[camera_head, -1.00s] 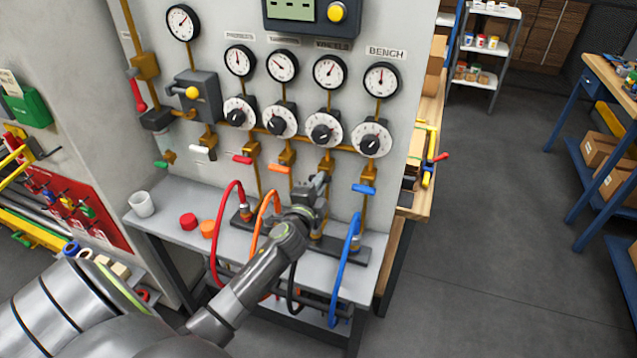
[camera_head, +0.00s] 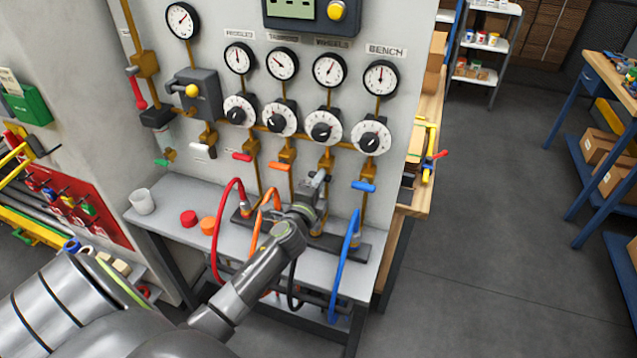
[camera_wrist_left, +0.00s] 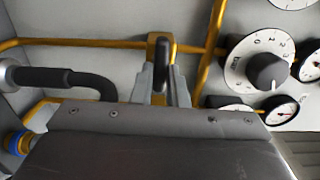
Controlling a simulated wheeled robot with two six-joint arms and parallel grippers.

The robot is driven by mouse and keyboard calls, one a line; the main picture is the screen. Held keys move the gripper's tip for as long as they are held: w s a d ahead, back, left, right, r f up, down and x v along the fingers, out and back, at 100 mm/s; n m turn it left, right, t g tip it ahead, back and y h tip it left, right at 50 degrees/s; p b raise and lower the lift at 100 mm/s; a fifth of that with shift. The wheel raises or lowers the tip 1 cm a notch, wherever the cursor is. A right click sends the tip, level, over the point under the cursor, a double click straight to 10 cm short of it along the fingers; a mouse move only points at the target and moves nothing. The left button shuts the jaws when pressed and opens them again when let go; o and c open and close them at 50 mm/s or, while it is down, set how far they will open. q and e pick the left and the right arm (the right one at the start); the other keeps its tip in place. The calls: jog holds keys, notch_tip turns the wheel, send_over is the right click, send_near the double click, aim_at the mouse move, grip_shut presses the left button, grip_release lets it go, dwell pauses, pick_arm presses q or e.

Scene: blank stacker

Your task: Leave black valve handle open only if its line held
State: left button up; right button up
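The black valve handle (camera_wrist_left: 163,62) stands upright between my left gripper's fingers in the left wrist view. It sits on a yellow pipe. My left gripper (camera_wrist_left: 163,88) has one grey finger on each side of the handle, close to it; I cannot tell whether they touch it. In the head view my left gripper (camera_head: 320,178) is at the third line, and its hand hides the handle. That line's gauge (camera_head: 330,70) has its needle pointing up and to the right. Its white dial with a black knob (camera_head: 321,131) is below. My right gripper is not in view.
Beside the gripper are the red handle (camera_head: 242,157), orange handle (camera_head: 278,167) and blue handle (camera_head: 363,187). The red hose (camera_head: 216,235) and blue hose (camera_head: 340,275) loop over the grey bench (camera_head: 172,208). Red and orange caps and a white cup (camera_head: 142,202) lie left.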

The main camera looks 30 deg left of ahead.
pick_arm(q)
jog(key=o, duration=0.4)
jog(key=shift+o, duration=0.2)
jog(key=shift+s, duration=0.15)
jog(key=b+v, duration=0.2)
jog(key=v, duration=1.5)
jog(key=shift+d, duration=0.2)
